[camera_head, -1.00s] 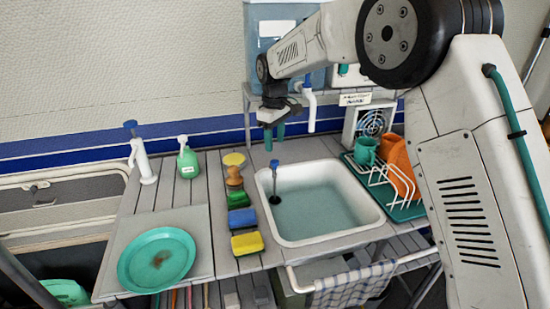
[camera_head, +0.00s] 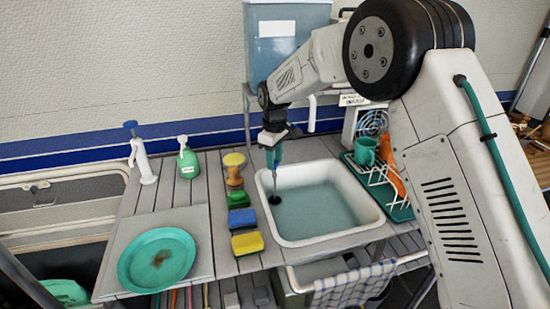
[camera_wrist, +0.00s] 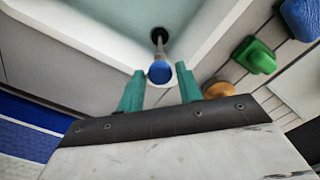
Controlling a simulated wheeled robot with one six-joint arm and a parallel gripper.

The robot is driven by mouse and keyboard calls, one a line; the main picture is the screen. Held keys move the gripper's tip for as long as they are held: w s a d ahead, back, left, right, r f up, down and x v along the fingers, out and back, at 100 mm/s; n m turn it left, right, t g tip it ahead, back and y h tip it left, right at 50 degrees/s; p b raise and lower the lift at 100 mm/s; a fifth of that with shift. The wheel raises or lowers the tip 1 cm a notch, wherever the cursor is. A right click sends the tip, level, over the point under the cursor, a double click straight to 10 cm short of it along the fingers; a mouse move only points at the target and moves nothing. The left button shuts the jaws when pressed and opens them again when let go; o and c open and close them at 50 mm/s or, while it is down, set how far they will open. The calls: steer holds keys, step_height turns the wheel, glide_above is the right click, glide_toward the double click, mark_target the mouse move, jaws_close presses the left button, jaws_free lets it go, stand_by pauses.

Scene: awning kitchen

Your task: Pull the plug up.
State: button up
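The plug shows in the wrist view as a blue knob (camera_wrist: 160,72) on a dark stem, rising from the sink. In the head view its dark base (camera_head: 275,200) sits in the water at the left of the white sink (camera_head: 375,212), and my gripper hides the knob. My gripper (camera_head: 273,167) points down over the sink's back left corner. In the wrist view my gripper (camera_wrist: 158,80) has its two green fingers apart. The knob appears between and just beyond the fingertips. I cannot tell whether a finger touches it.
Sponges (camera_head: 247,243), a wooden brush (camera_head: 234,176) and a green bottle (camera_head: 188,162) stand left of the sink. A green dish rack (camera_head: 402,212) with a mug (camera_head: 366,150) stands at its right. A water tank (camera_head: 290,45) is behind. A green plate (camera_head: 150,262) lies at left.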

jaws_close()
steer(key=shift+r, duration=1.75)
steer(key=shift+o, duration=2.2)
jaws_free()
step_height(320, 180, up, 8)
steer(key=shift+f, duration=0.15)
